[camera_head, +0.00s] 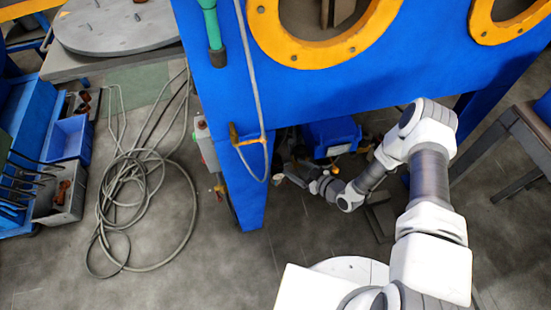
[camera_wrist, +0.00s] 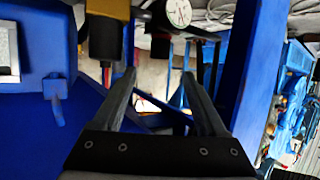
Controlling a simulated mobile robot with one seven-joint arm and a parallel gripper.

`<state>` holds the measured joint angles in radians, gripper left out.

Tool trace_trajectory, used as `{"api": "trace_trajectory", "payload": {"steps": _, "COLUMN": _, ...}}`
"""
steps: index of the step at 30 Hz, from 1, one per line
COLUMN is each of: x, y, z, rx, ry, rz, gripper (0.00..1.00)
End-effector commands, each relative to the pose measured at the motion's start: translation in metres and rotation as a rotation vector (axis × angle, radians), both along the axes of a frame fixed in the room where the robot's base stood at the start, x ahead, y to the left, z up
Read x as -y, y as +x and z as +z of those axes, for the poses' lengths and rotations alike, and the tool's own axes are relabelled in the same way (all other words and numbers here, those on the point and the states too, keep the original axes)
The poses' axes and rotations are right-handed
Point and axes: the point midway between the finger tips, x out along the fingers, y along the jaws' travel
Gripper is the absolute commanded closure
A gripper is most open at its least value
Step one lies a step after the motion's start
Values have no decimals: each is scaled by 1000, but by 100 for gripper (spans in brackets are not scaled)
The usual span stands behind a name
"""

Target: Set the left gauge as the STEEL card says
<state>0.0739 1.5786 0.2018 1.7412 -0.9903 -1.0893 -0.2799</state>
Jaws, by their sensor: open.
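A round white dial gauge (camera_wrist: 178,12) with a dark rim shows at the top of the wrist view, cut by the frame edge; I cannot read its needle, nor tell whether it is the left gauge. Dark fittings adjoin it. My gripper (camera_wrist: 159,74) is open, its two dark fingers pointing towards the area below the gauge, with nothing held between them. In the head view my arm reaches down under the blue cabinet (camera_head: 340,82), and the gripper end is hard to make out there. I cannot make out the STEEL card in either view.
A black cylinder with a yellow top (camera_wrist: 104,40) hangs close to the left finger. A blue post (camera_wrist: 252,65) stands on the right. In the head view, a grey hose (camera_head: 135,195) lies coiled on the floor, with blue bins (camera_head: 68,137) farther left.

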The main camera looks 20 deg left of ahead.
Motion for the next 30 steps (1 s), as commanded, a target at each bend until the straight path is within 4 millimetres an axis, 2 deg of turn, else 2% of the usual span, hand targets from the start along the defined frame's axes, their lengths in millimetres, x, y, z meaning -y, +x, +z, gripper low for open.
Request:
{"api": "trace_trajectory", "payload": {"steps": 1, "x": -10, "y": 6, "z": -8, "rx": 3, "ry": 1, "rz": 3, "gripper": 25}}
{"api": "trace_trajectory", "payload": {"steps": 6, "x": -41, "y": 22, "z": -23, "rx": 2, "ry": 1, "rz": 3, "gripper": 25}}
{"api": "trace_trajectory", "payload": {"steps": 15, "x": -80, "y": 46, "z": -41, "rx": 2, "ry": 0, "rz": 1, "gripper": 25}}
{"api": "trace_trajectory", "payload": {"steps": 21, "x": -90, "y": 51, "z": -43, "rx": 0, "ry": 0, "rz": 0, "gripper": 25}}
{"api": "trace_trajectory", "payload": {"steps": 29, "x": -90, "y": 52, "z": -43, "rx": -1, "ry": 0, "rz": 0, "gripper": 25}}
{"api": "trace_trajectory", "payload": {"steps": 30, "x": -90, "y": 52, "z": -43, "rx": 0, "ry": 0, "rz": 0, "gripper": 32}}
